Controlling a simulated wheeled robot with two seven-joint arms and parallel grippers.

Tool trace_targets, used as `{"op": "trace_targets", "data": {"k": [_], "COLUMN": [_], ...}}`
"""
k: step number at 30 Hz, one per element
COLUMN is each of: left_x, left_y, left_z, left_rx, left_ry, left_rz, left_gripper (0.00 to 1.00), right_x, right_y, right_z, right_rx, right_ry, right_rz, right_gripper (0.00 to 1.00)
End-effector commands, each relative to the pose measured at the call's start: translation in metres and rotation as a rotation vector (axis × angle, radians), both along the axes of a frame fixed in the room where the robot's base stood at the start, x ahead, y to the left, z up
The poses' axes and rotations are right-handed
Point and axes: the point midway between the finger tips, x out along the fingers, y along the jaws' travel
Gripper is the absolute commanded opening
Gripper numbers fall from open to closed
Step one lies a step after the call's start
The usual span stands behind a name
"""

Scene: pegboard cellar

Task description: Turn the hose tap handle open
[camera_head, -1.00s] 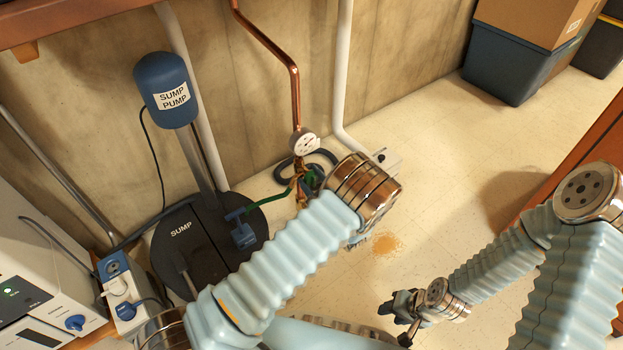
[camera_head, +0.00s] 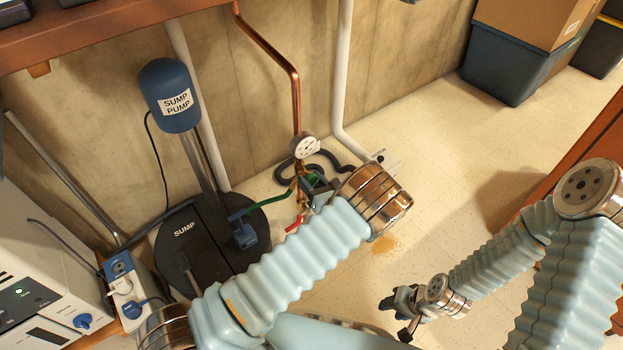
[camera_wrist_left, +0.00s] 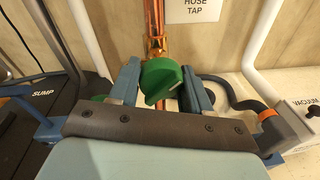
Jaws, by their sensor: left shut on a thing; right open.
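The hose tap's green handle (camera_wrist_left: 162,80) is between the two fingers of my left gripper (camera_wrist_left: 160,86) in the left wrist view, and the gripper is shut on it. The tap sits at the foot of a copper pipe (camera_wrist_left: 154,22), under a "HOSE TAP" sign (camera_wrist_left: 197,8). In the head view my left gripper (camera_head: 316,190) is at the tap, below the round gauge (camera_head: 305,147), and my own wrist partly hides the tap. My right gripper (camera_head: 402,312) is open and empty over the floor at the lower right.
A black sump lid (camera_head: 190,237) with a blue sump pump (camera_head: 170,95) stands left of the tap. A green strip (camera_head: 268,205) with a blue end (camera_head: 245,236) and a dark hose (camera_head: 330,158) are close by.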

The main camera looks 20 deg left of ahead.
Motion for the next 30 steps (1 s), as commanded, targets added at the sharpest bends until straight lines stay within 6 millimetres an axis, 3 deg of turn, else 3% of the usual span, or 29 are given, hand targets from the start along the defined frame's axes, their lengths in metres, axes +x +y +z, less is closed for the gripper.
{"op": "trace_targets", "data": {"k": [18, 30], "left_x": [0.0, 0.0], "left_y": [-0.001, -0.002], "left_z": [0.001, 0.0], "left_rx": [0.337, 0.454], "left_ry": [0.435, 0.584], "left_rz": [-0.003, -0.004], "left_gripper": [0.17, 0.17], "right_x": [0.0, 0.001], "right_y": [-0.002, -0.002], "right_z": [0.015, 0.018], "right_rx": [-0.005, -0.005], "right_ry": [-0.003, -0.004], "right_rz": [-0.002, -0.003], "right_gripper": [0.43, 0.43]}}
